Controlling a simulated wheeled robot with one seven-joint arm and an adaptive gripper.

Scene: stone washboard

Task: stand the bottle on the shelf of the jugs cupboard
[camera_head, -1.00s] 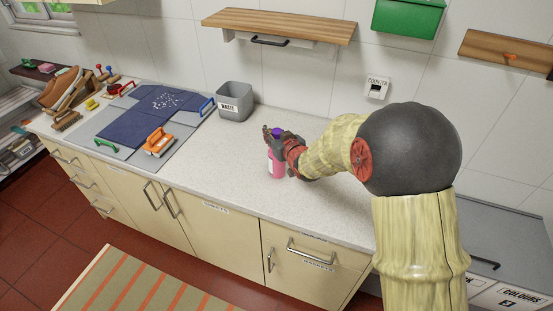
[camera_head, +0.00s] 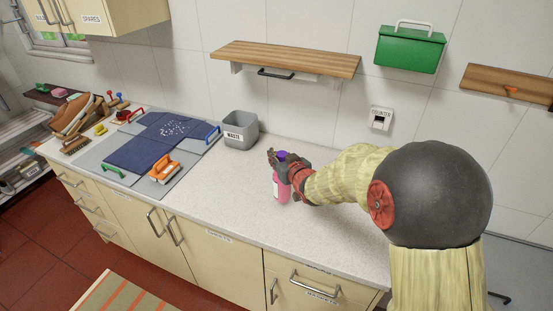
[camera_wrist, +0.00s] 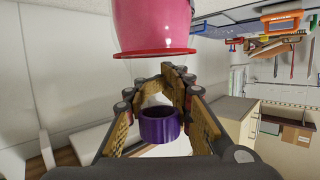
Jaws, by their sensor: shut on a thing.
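The bottle (camera_head: 282,188) is pink with a purple cap and looks upright over the counter, right of the waste bin. I cannot tell whether its base touches the counter. My gripper (camera_head: 284,161) is shut on the bottle's top end from the right. In the wrist view the purple cap (camera_wrist: 160,126) sits between the fingers of my gripper (camera_wrist: 162,100), and the pink body (camera_wrist: 152,25) shows at the top. Wall cupboards (camera_head: 110,12) hang at the upper left; one is labelled SPARES. No label reading jugs can be read, and no open cupboard shelf shows.
A wooden wall shelf (camera_head: 285,58) hangs above the counter (camera_head: 230,185). A blue cloth (camera_head: 160,140) and an orange-handled brush (camera_head: 163,170) lie to the left. The counter around the bottle is clear.

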